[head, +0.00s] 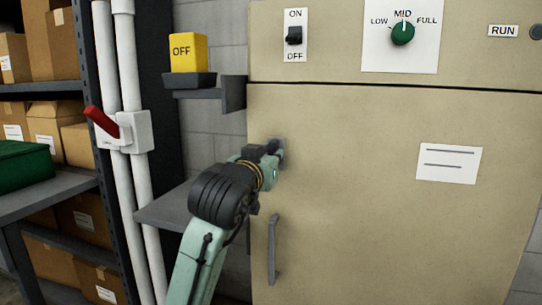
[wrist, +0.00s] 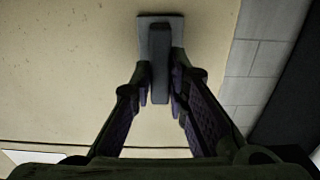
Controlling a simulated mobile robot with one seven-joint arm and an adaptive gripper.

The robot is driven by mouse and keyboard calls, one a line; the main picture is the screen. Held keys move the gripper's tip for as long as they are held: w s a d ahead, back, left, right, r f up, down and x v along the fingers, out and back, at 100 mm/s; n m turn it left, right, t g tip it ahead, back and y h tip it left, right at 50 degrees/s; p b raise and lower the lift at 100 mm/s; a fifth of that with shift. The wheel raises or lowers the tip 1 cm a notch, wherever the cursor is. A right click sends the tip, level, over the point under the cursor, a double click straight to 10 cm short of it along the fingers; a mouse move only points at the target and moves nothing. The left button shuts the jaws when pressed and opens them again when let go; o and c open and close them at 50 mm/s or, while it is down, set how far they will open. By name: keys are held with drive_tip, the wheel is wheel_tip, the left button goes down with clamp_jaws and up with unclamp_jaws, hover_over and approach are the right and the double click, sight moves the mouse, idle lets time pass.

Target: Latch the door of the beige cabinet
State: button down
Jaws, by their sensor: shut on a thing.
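The beige cabinet's door (head: 400,230) looks flush with its frame, below a dark seam. A grey latch (head: 281,148) sits near the door's upper left edge, partly hidden behind my gripper (head: 271,151). In the wrist view the latch (wrist: 160,50) is a long grey bar on a grey plate, and the bar lies along the picture's vertical. My gripper (wrist: 161,92) is shut on the bar, one finger on each side. Whether the latch is engaged cannot be told. A grey vertical pull handle (head: 273,248) is on the door below the latch.
The upper panel has an ON/OFF switch (head: 295,36) and a green dial (head: 403,33). A yellow OFF block (head: 188,53) stands on a small wall bracket left of the cabinet. A grey shelf (head: 165,208), white pipes with a red lever (head: 102,121) and box racks are further left.

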drive_tip(key=shift+m, duration=0.4)
drive_tip(key=shift+s+d+f+m+b, duration=0.1)
drive_tip(key=shift+m+b, duration=0.5)
drive_tip(key=shift+m, duration=2.25)
drive_tip(key=shift+d+f+m+b, duration=0.15)
drive_tip(key=shift+m+b, duration=0.4)
drive_tip(key=shift+m, duration=2.35)
drive_tip(key=shift+s+d+f+m+b, duration=0.1)
drive_tip(key=shift+m+b, duration=0.5)
drive_tip(key=shift+m, duration=2.25)
drive_tip(key=c, duration=1.6)
unclamp_jaws()
drive_tip(key=shift+o, duration=0.2)
